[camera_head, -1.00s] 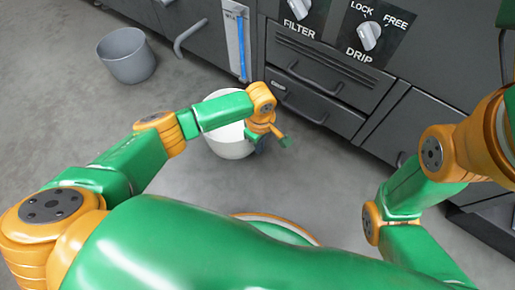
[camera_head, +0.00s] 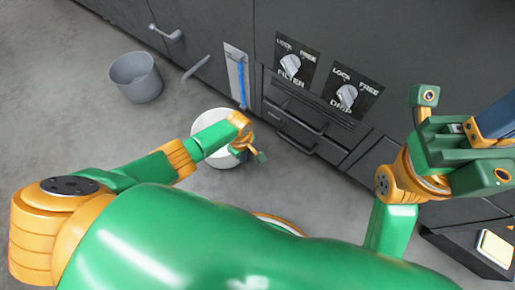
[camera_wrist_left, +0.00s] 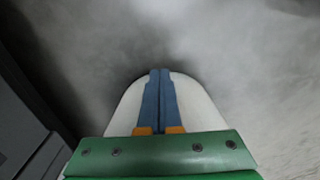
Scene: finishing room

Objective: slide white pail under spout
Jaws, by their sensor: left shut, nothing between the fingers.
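The white pail (camera_head: 222,161) stands upright on the floor in front of the cabinets. The spout (camera_head: 196,68) appears to be the bent grey pipe on the cabinet front, and the pail is in front of it and a little right. My left gripper (camera_wrist_left: 160,72) is shut and empty. In the wrist view its blue fingers lie across the white pail (camera_wrist_left: 198,105); I cannot tell whether they touch it. In the head view my left wrist hides part of the pail and the fingertips. My right gripper (camera_head: 488,125) is raised at the right, with its finger opening unclear.
A grey pail (camera_head: 135,80) stands on the floor at the left. A gauge with a blue strip (camera_head: 239,78) and the FILTER knob (camera_head: 290,65) and DRIP knob (camera_head: 347,97) are on the cabinet front. Grey floor left of the white pail is clear.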

